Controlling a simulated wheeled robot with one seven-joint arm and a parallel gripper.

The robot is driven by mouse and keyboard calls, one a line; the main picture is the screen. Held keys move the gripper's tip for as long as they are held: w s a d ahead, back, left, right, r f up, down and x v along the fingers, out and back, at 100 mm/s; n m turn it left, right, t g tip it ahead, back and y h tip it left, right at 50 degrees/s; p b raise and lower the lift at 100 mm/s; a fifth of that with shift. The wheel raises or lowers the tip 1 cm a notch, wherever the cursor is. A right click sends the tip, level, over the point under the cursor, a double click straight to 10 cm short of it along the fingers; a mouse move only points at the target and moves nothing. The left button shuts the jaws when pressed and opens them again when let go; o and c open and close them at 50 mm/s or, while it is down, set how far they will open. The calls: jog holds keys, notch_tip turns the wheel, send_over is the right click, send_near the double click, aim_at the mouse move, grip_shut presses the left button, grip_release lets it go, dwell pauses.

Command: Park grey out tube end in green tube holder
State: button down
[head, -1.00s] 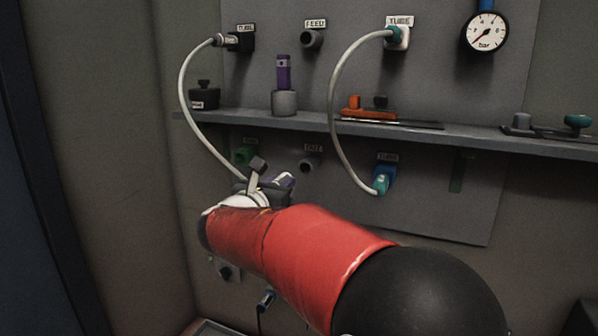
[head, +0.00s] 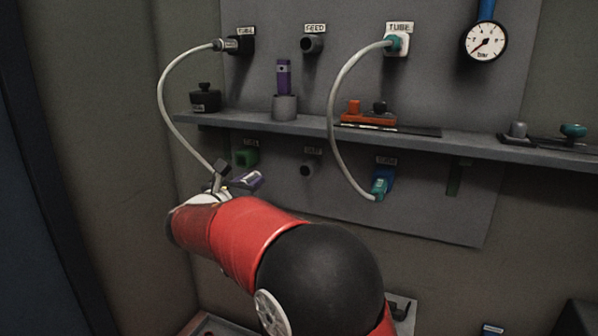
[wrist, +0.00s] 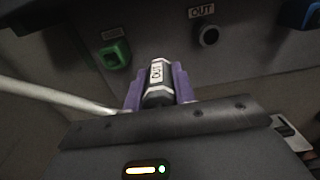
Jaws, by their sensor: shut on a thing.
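The grey out tube end (wrist: 158,82), a dark grey block with a white OUT label, is held between the purple fingers of my gripper (wrist: 159,90) in the wrist view. In the head view my gripper (head: 238,181) is below the shelf, partly hidden by my arm. The pale tube (head: 168,100) runs from a plug in the black upper-left tube port down to my gripper. The green tube holder (head: 246,155) is on the panel just above my gripper. It shows at upper left in the wrist view (wrist: 116,55), apart from the tube end, and looks empty.
A round grey OUT port (wrist: 208,36) is right of the green holder. A second pale tube (head: 336,110) loops from the white port to the blue port (head: 383,180). The shelf (head: 290,119) juts out above, carrying a black pot, a purple-topped item and orange parts.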

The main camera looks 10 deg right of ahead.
jog(key=w+a+p, duration=0.4)
jog(key=w+a, duration=0.1)
jog(key=a, duration=0.3)
jog(key=shift+w, duration=0.4)
jog(key=shift+d, duration=0.1)
dwell(0.4)
jog(key=shift+x, duration=2.45)
jog(key=shift+x, duration=1.45)
jog(key=c, duration=1.1)
grip_release()
jog(key=shift+o, duration=0.2)
